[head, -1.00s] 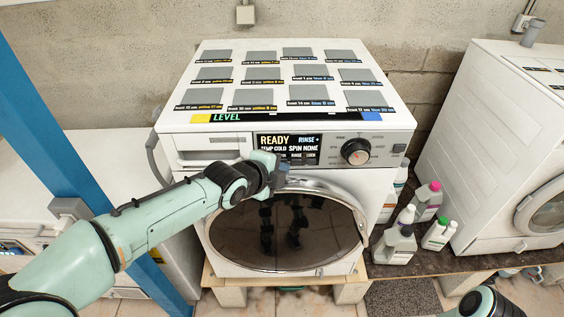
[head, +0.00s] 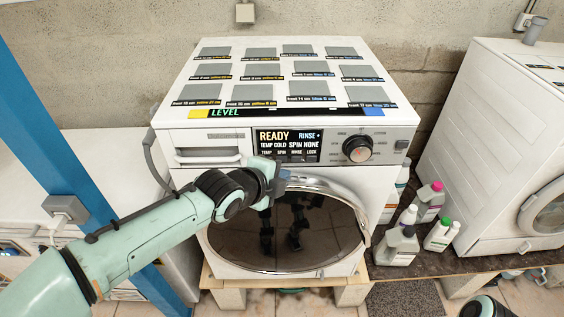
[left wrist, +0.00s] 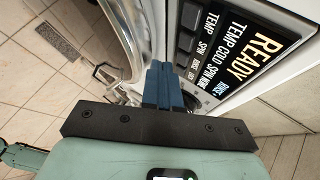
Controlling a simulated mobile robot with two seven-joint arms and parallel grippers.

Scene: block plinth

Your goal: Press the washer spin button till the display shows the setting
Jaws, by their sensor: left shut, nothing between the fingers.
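The white washer (head: 320,180) has a black display (head: 288,141) reading READY, RINSE +, TEMP COLD and SPIN NONE. Labels TEMP, SPIN, RINSE and LOCK run below it. The display also shows in the left wrist view (left wrist: 245,50), with dark buttons beside the labels; the spin button (left wrist: 185,42) sits by the SPIN label. My left gripper (head: 283,177) is shut and empty, just below the panel in the head view. Its blue fingertips (left wrist: 162,70) are close to the lower buttons in the wrist view; I cannot tell whether they touch. My right gripper is not visible.
A round knob (head: 357,149) is right of the display. The round glass door (head: 290,235) is below my gripper. Several bottles (head: 428,200) stand on the right near another white machine (head: 500,150). A blue post (head: 90,170) rises at the left.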

